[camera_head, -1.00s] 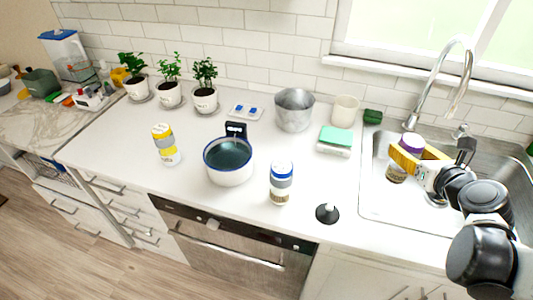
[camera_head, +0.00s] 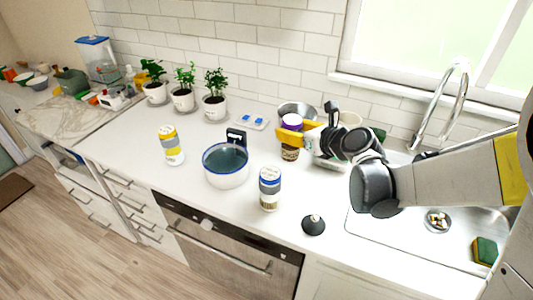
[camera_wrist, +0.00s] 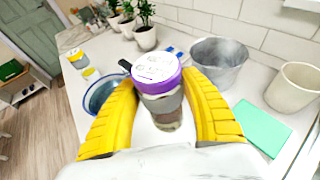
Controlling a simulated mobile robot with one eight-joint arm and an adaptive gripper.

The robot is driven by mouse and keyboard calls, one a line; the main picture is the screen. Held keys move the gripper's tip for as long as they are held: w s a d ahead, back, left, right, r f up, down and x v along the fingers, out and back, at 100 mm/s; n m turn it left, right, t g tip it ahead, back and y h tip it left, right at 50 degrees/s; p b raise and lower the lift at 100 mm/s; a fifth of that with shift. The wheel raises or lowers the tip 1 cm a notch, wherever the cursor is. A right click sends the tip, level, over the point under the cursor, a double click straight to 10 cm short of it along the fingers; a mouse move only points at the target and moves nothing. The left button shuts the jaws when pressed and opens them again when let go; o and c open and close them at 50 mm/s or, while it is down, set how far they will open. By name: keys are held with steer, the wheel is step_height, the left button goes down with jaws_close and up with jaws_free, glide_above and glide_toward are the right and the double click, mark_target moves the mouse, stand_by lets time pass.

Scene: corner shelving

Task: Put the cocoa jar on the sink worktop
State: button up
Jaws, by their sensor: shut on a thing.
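The cocoa jar (camera_head: 290,154), with a purple lid and brown contents, is held upright between the yellow fingers of my gripper (camera_head: 292,137). In the wrist view the jar (camera_wrist: 161,80) stands between both fingers, its purple lid above them. The jar is over the white sink worktop (camera_head: 322,188), behind and right of the blue-rimmed pot. I cannot tell whether its base touches the worktop. The arm hides part of the worktop and the sink.
The blue-rimmed pot (camera_head: 227,172), a blue-lidded jar (camera_head: 270,188), a yellow-and-white jar (camera_head: 170,146) and a black stopper (camera_head: 313,225) stand on the worktop. A metal bucket (camera_wrist: 218,62), a cream cup (camera_wrist: 293,87) and a green-topped box (camera_wrist: 262,127) are close right of the jar.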

mark_target(296, 156)
step_height(296, 156, down, 9)
steer(key=b, duration=0.3)
steer(key=shift+w, duration=0.1)
steer(key=shift+r, duration=0.1)
steer(key=o, duration=1.4)
steer(key=shift+c, duration=0.2)
